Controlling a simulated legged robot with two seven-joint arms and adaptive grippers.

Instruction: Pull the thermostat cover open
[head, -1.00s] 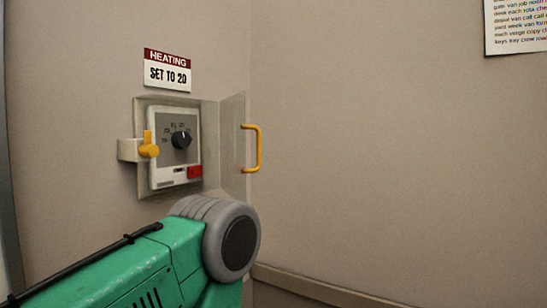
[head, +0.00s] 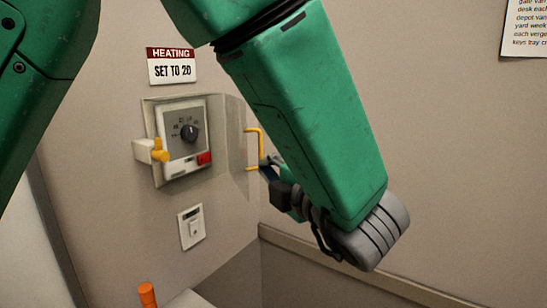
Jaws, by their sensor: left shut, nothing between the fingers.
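The thermostat (head: 185,152) is a pale wall unit with a dark dial and a red block at its lower right. Its clear cover (head: 234,140) shows as a see-through panel on the unit's right side, with a yellow handle (head: 254,131) on its right edge; how far it stands open is hard to tell. A yellow latch (head: 159,150) sits on a beige block at the left. My left gripper (head: 266,168) is shut and empty, at the lower part of the handle; whether it touches is unclear. My forearm partly hides the gripper. My right gripper is out of view.
A heating sign (head: 172,66) reading "SET TO 20" is above the thermostat. A wall switch (head: 191,226) is below it. An orange-topped object (head: 147,294) stands at the bottom. A paper notice (head: 524,28) hangs at upper right. The right wall is otherwise bare.

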